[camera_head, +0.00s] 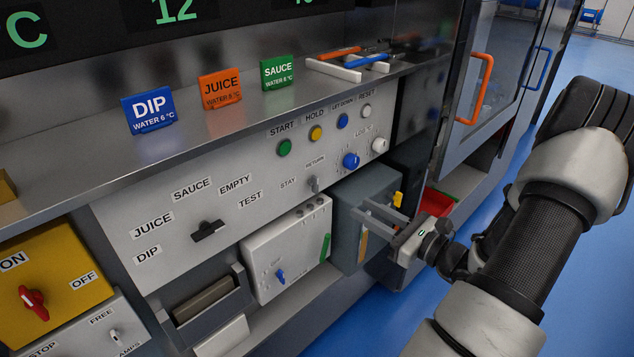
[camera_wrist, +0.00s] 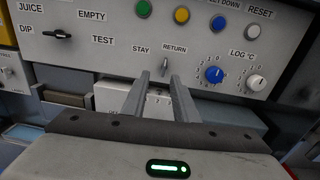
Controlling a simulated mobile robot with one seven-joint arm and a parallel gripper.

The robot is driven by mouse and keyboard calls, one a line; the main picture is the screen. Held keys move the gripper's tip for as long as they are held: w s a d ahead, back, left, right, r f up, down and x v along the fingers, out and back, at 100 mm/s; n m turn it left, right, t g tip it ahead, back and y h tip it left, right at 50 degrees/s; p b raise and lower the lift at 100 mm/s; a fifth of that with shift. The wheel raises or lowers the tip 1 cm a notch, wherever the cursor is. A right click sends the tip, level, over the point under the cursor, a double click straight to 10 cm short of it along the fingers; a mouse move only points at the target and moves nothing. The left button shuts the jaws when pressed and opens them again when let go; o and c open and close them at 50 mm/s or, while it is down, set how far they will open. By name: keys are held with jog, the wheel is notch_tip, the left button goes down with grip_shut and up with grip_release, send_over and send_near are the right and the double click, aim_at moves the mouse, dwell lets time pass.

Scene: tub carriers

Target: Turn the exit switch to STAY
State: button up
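The exit switch, between the STAY and RETURN labels, is a small grey lever (camera_head: 313,184) on the sloped light panel. It also shows in the wrist view (camera_wrist: 164,65). The lever looks about upright there; I cannot tell clearly which label it points to. The STAY label (camera_head: 288,183) is to its left and the RETURN label (camera_head: 315,162) is above it. My gripper (camera_head: 360,207) is to the right of the lever and apart from it, in front of the panel. Its two fingers are parted and empty, and in the wrist view the lever appears just beyond the gap between the fingertips (camera_wrist: 160,77).
The blue knob (camera_head: 351,160) and white knob (camera_head: 379,145) stick out right of the lever. A black selector (camera_head: 208,231) is to the left. Below are a white switch box (camera_head: 290,250) and a grey box (camera_head: 375,190) close to my fingers.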

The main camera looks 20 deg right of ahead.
aim_at(318, 179)
jog(key=shift+m, duration=0.3)
jog(key=x, duration=0.5)
jog(key=d+x, duration=0.1)
jog(key=x, duration=0.5)
jog(key=b+x, duration=0.1)
jog(key=x, duration=0.5)
jog(key=shift+w+d+f, duration=0.15)
jog(key=shift+w+d, duration=0.05)
grip_shut()
